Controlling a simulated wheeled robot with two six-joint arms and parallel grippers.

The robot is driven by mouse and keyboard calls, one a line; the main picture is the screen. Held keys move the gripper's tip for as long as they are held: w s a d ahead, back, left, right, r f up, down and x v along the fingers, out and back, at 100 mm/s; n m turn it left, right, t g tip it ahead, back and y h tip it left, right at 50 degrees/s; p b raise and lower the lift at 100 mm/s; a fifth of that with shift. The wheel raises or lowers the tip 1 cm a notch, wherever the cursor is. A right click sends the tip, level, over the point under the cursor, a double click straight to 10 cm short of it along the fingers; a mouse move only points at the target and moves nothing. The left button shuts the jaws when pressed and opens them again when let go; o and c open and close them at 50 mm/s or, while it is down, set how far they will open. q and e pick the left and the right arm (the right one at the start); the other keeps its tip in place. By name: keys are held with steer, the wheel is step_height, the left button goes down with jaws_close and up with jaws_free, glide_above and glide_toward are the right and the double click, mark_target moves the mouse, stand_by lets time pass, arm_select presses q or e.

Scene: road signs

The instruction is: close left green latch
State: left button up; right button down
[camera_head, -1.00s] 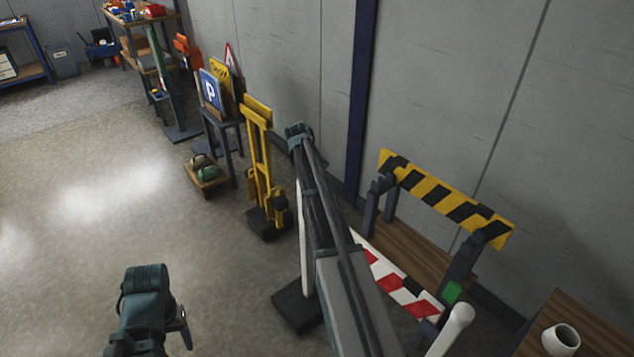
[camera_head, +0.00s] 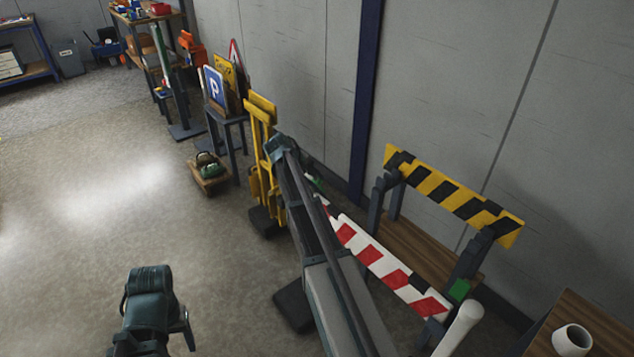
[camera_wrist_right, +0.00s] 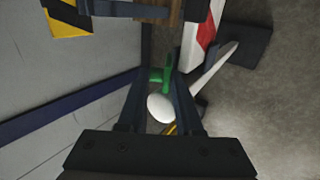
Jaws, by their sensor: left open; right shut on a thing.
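The left green latch (camera_wrist_right: 167,72) shows in the right wrist view, at the end of the red-and-white barrier board, above the white rounded post top (camera_wrist_right: 160,107). My right gripper (camera_wrist_right: 160,84) has its two fingers on either side of the latch and is shut on it. In the head view a bit of green (camera_head: 313,184) shows behind my right arm, which hides the right gripper. The red-and-white board (camera_head: 372,256) slants down to the right; another green latch (camera_head: 459,290) is at its right end. My left gripper (camera_head: 186,328) is open, low at the left, away from the barrier.
A white post (camera_head: 460,328) stands at the right end, near a table with a mug (camera_head: 571,341). Yellow stands (camera_head: 262,150) are behind my right arm. Floor at the left is clear.

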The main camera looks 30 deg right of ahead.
steer(key=shift+s+a+f+h+b, duration=0.15)
steer(key=shift+a+f+h+b, duration=0.1)
steer(key=shift+f+h+b, duration=0.35)
steer(key=shift+a+f+t+h+b, duration=0.15)
steer(key=shift+a+f+h+b, duration=0.45)
steer(key=shift+h+b, duration=1.95)
steer(key=shift+a+f+t+h+b, duration=0.2)
steer(key=shift+a+f+h+b, duration=0.4)
steer(key=shift+b, duration=3.7)
steer(key=shift+a+f+t+h+b, duration=0.15)
steer(key=shift+a+f+h+b, duration=0.45)
steer(key=shift+h+b, duration=1.95)
steer(key=shift+y+b, duration=0.8)
steer(key=shift+b, duration=0.4)
steer(key=c, duration=0.8)
jaws_free()
steer(key=shift+o, duration=0.2)
